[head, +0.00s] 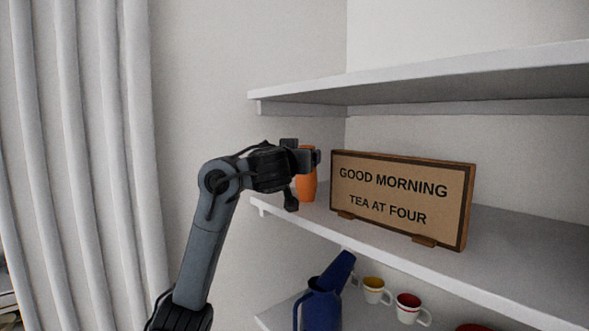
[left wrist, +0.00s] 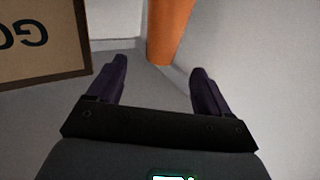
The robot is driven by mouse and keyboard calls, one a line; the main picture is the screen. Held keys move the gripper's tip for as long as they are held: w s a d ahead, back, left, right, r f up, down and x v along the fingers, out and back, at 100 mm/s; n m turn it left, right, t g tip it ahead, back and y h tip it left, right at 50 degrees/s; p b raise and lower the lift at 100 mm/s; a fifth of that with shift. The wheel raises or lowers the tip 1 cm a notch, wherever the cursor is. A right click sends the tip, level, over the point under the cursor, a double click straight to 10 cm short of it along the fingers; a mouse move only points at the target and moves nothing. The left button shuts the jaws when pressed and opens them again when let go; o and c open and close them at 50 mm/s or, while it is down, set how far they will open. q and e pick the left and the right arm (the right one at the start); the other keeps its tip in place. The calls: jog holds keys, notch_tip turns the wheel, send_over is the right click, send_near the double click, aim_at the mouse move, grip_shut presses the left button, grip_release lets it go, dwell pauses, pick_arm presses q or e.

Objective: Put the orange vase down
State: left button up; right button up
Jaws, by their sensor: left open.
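The orange vase (head: 308,184) stands upright on the middle shelf (head: 400,246), near its left end, partly hidden behind my left gripper (head: 306,176) in the head view. In the left wrist view the vase (left wrist: 168,30) rises beyond the fingertips, its upper part cut off by the frame. Its base appears to rest on the shelf surface. My left gripper (left wrist: 160,78) is open, with both dark fingers apart and nothing between them. My right gripper is not in view.
A framed sign (head: 400,198) reading "GOOD MORNING TEA AT FOUR" stands right of the vase. An upper shelf (head: 430,80) hangs above. Below are a blue pitcher (head: 321,309), a yellow cup (head: 373,290) and a red cup (head: 407,307). White curtains (head: 85,150) hang at left.

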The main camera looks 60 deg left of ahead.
pick_arm(q)
jog(key=shift+b+v, duration=0.55)
jog(key=shift+v, duration=1.2)
